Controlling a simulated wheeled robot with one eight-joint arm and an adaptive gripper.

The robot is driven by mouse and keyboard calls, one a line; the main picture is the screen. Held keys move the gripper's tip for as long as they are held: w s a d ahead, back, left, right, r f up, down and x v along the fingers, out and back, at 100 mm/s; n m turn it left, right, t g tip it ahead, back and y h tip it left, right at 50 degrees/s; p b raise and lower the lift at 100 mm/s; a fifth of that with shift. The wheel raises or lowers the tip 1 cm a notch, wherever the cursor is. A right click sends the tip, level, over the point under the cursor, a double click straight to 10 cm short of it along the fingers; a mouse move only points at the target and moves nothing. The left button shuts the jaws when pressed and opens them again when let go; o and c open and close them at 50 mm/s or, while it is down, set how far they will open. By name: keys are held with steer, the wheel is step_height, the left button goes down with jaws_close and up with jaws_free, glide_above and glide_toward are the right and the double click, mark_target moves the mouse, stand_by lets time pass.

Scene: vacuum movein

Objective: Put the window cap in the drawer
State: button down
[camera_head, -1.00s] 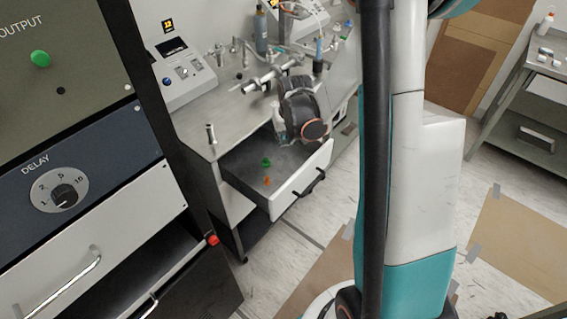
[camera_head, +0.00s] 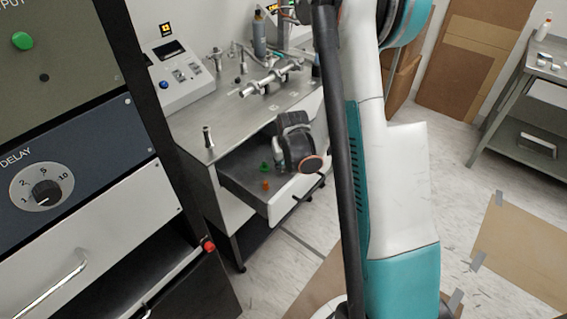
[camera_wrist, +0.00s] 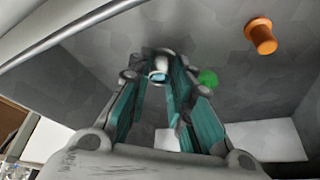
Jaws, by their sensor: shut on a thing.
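The window cap, a small metallic ring-like piece with a pale blue centre (camera_wrist: 159,72), is between my fingertips in the wrist view. My gripper (camera_wrist: 160,80) is shut on it. The open drawer (camera_head: 283,206) of the metal bench shows in the head view, with a white front and grey inside. My gripper is over the drawer, its fingers largely hidden by my wrist. In the wrist view, the drawer's grey floor (camera_wrist: 215,35) lies beyond the fingertips. I cannot tell whether the cap touches it.
A green piece (camera_head: 264,167) and an orange piece (camera_head: 265,185) lie in the drawer. The bench top (camera_head: 190,125) carries a metal post (camera_head: 208,137), a pipe assembly (camera_head: 268,79) and a control box (camera_head: 178,78). A dark instrument rack (camera_head: 75,175) stands at the left.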

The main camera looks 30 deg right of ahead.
steer(key=shift+f, duration=0.2)
steer(key=c, duration=1.4)
jaws_free()
steer(key=shift+c, duration=0.2)
steer(key=shift+r, duration=0.2)
steer(key=p+v, duration=0.4)
steer(key=v, duration=0.8)
